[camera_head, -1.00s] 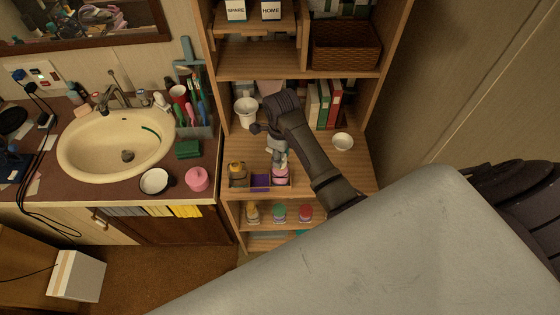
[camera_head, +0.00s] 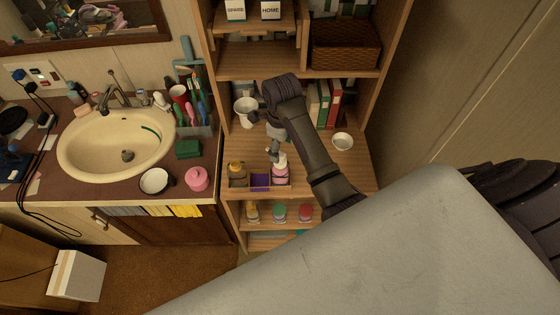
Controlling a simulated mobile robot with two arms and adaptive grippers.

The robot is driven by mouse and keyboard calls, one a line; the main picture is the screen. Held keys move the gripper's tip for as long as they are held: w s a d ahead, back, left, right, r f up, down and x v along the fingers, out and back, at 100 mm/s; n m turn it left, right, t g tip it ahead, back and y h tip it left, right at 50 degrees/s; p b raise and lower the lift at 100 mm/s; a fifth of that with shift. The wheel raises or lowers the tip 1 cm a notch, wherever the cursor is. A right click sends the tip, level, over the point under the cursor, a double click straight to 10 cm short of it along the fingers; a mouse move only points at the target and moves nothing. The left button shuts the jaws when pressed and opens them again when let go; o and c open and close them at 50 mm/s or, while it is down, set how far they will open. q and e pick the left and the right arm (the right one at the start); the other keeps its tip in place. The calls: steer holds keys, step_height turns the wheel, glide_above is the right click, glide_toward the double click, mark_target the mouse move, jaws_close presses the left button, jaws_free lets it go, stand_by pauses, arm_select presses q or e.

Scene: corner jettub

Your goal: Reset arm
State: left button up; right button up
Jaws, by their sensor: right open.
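My right gripper (camera_head: 274,151) points down over the shelf unit's middle board (camera_head: 349,172). It is open. A pink bottle with a white top (camera_head: 281,172) stands just below and to the right of its fingertips, in the right part of a small divided tray (camera_head: 262,187). I cannot tell whether a finger touches the bottle. My right arm reaches in from the lower right and hides part of the board. My left gripper is not in view.
An amber bottle (camera_head: 237,172) stands in the tray's left part. A white cup (camera_head: 245,112) is behind the gripper, a white bowl (camera_head: 343,141) and upright binders (camera_head: 324,104) are to its right. A sink counter (camera_head: 105,191) lies left.

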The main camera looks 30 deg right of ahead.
steer(key=shift+r, duration=1.55)
steer(key=s+f+n+t, duration=0.2)
steer(key=s+f+n, duration=0.2)
steer(key=s+n, duration=1.05)
steer(key=s+a+r+n+t, duration=0.1)
steer(key=s+a+r+n, duration=0.1)
steer(key=s+n, duration=0.45)
steer(key=s+a+r+n+t, duration=0.1)
steer(key=s+a+r+n, duration=0.15)
steer(key=n, duration=0.75)
step_height(320, 180, down, 35)
steer(key=s+g+b, duration=0.1)
steer(key=g+b, duration=0.1)
steer(key=b, duration=0.6)
steer(key=s+d+f+b, duration=0.1)
steer(key=s+f+b, duration=0.2)
steer(key=s+f, duration=0.5)
steer(key=s+d+f+g+b, duration=0.1)
steer(key=s+d+f+b, duration=0.1)
steer(key=s+f, duration=0.7)
step_height(320, 180, down, 6)
steer(key=shift+d+r+n+b, duration=0.2)
steer(key=shift+d+n+b, duration=0.1)
steer(key=shift+b, duration=0.45)
